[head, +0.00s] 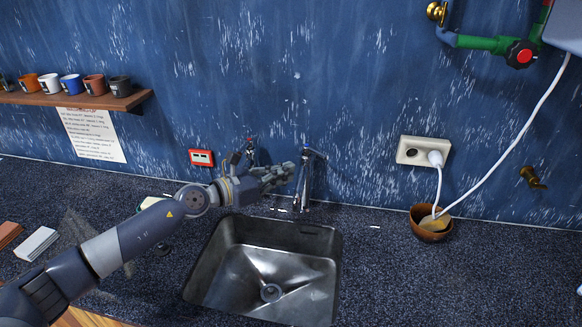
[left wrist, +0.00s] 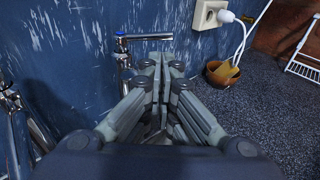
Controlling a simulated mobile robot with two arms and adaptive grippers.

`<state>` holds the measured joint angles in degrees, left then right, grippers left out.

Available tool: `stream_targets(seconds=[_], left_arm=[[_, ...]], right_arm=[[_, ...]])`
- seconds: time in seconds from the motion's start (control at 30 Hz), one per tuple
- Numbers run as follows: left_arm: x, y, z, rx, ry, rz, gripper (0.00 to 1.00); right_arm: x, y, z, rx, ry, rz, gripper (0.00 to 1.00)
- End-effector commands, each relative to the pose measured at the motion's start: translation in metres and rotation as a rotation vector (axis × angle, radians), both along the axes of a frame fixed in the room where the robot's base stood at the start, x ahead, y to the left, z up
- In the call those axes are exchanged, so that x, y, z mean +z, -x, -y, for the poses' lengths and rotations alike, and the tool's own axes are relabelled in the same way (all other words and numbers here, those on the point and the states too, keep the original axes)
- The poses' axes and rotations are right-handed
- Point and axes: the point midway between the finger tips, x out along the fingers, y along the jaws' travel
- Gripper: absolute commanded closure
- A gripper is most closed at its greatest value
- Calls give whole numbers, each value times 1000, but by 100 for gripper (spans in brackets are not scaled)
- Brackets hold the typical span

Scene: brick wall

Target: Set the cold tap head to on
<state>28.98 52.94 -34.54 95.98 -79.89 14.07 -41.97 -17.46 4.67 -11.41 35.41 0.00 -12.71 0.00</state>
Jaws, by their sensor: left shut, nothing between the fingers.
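The cold tap (head: 303,188) is a slim chrome tap standing behind the sink. Its head (head: 312,152) is at the top, with a bluish mark. In the left wrist view the head (left wrist: 148,37) is a chrome bar pointing right from a blue-topped post. My left gripper (head: 290,170) is shut and empty, just left of the cold tap in the head view. In the left wrist view its closed fingertips (left wrist: 165,62) are below the bar; I cannot tell whether they touch the tap. Another tap (head: 251,146), with a red mark, stands behind my gripper, partly hidden. My right gripper is out of view.
The steel sink (head: 210,270) lies in the dark speckled counter, below my left arm. A wooden bowl (head: 431,232) and a white socket with a plug (head: 412,146) are to the right. A shelf with several cups (head: 70,84) is at upper left.

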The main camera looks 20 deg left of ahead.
Motion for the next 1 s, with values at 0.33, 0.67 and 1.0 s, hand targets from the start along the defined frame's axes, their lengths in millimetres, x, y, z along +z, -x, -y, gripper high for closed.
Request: stream_targets(seconds=[0.33,0.67,1.0], left_arm=[[-4,-48,34,0,4,2,100],[-9,-69,47,1,0,2,100],[-9,-69,48,1,0,4,100]], right_arm=[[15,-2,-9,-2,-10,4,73],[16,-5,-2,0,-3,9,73],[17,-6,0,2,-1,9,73]])
